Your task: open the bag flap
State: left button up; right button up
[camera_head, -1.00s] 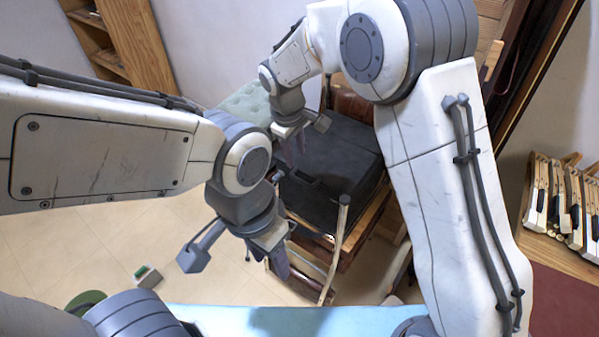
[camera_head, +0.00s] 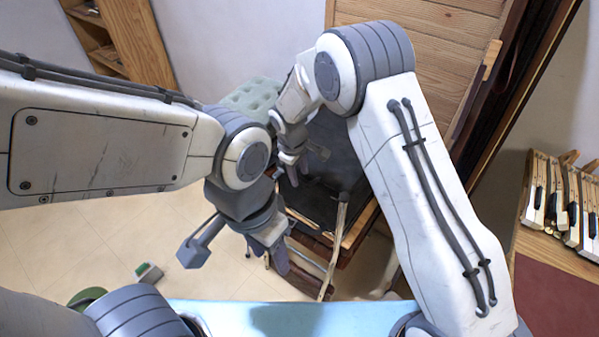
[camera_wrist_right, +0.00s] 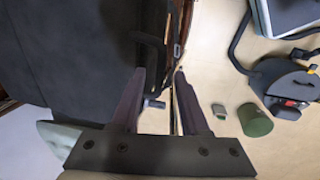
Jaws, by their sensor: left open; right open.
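The black bag (camera_head: 340,150) rests on a wooden chair and is partly hidden behind my right arm in the head view. In the right wrist view its dark side (camera_wrist_right: 65,60) fills the left. My right gripper (camera_head: 291,172) is at the bag's left edge. In the right wrist view, its open fingers (camera_wrist_right: 160,92) are on either side of a thin dark strap or edge (camera_wrist_right: 175,55); I cannot tell whether they touch it. My left gripper (camera_head: 266,256) is open, lower down, in front of the chair's left side. The flap's state is unclear.
The wooden chair (camera_head: 365,225) stands under the bag, with a pale post (camera_head: 336,240) at its front. A green tufted seat (camera_head: 250,96) is behind. Small items (camera_head: 148,273) lie on the tiled floor. Piano keys (camera_head: 560,205) are on a table at right.

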jog(key=shift+c, duration=0.3)
grip_shut()
jog(key=shift+s, duration=0.1)
dwell(1.0)
